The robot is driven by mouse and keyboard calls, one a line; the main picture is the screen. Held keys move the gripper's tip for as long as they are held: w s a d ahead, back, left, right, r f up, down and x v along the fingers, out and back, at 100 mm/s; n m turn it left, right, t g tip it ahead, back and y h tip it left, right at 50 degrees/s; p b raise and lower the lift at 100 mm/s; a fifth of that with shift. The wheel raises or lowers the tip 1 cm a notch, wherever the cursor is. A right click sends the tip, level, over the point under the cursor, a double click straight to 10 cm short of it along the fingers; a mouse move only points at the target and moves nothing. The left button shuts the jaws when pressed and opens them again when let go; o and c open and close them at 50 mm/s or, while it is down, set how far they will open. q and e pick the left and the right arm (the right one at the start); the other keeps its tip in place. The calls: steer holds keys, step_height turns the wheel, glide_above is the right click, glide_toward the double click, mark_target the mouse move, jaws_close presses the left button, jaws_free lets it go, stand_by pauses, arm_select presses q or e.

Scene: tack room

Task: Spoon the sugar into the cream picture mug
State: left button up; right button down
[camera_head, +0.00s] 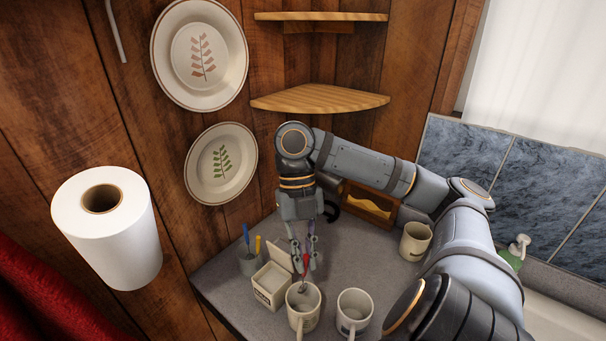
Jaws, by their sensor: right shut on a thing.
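My right gripper (304,262) points down over the counter, shut on a thin spoon (304,287), mostly hidden by the fingers. The spoon's lower end is at the mouth of a cream mug (295,319); I cannot tell how deep it reaches or whether it carries sugar. A second cream mug (354,326) with a dark marking stands just right of it. A third cream mug (412,246) stands farther back right. The pictures on the mugs are too small to read. A square cream box (268,292) with its lid raised stands left of the first mug; its contents are unclear. My left gripper is out of view.
A grey holder (250,264) with blue and yellow handles stands behind the box. A wooden box (368,206) sits at the back. A paper roll (125,240) is at left. Plates (220,175) and corner shelves (320,98) are on the wall. A soap bottle (514,254) stands at right.

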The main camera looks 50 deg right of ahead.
steer(key=shift+s+a+r, duration=0.1)
steer(key=shift+s+r, duration=0.05)
step_height(320, 180, up, 3)
steer(key=p, duration=0.3)
steer(key=shift+f, duration=0.2)
